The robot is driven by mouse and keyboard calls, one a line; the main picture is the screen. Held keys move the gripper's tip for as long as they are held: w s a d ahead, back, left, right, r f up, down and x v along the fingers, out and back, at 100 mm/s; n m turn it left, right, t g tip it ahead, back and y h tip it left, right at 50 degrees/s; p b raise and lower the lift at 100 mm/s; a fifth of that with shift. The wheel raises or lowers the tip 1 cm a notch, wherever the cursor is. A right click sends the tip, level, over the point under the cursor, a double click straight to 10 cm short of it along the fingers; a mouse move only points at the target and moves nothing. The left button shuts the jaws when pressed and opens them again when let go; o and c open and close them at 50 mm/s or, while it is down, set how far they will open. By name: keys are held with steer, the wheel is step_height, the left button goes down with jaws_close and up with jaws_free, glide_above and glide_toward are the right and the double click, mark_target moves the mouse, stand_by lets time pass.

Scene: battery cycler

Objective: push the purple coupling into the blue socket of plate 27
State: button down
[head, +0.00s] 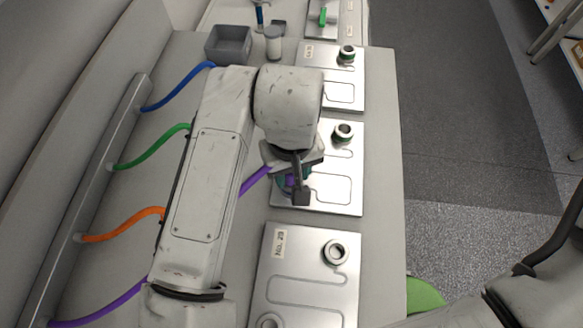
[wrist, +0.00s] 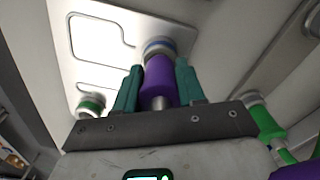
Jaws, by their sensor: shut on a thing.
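My gripper (head: 292,185) is shut on the purple coupling (wrist: 159,80), with a teal finger on each side of it. The coupling's far end meets the blue-ringed socket (wrist: 158,46) on a metal plate (wrist: 100,35). They look in line and touching; how deep the coupling sits I cannot tell. In the head view the gripper is over the left part of the middle plate (head: 338,192). My arm hides that plate's label and the socket there. The purple hose (head: 255,180) runs from under my arm to the gripper.
The middle plate also has a green-ringed socket (head: 342,132). Plate No. 29 (head: 305,295) lies nearer, another plate (head: 345,92) farther. Blue (head: 178,87), green (head: 150,150) and orange (head: 125,225) hoses cross the left side. A grey bin (head: 228,45) stands at the back.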

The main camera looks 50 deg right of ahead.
steer(key=shift+f+b, duration=0.35)
steer(key=shift+f, duration=0.2)
steer(key=shift+c, duration=0.9)
jaws_free()
steer(key=shift+r, duration=0.1)
step_height(320, 180, up, 11)
steer(key=shift+f, duration=0.15)
stand_by(0.3)
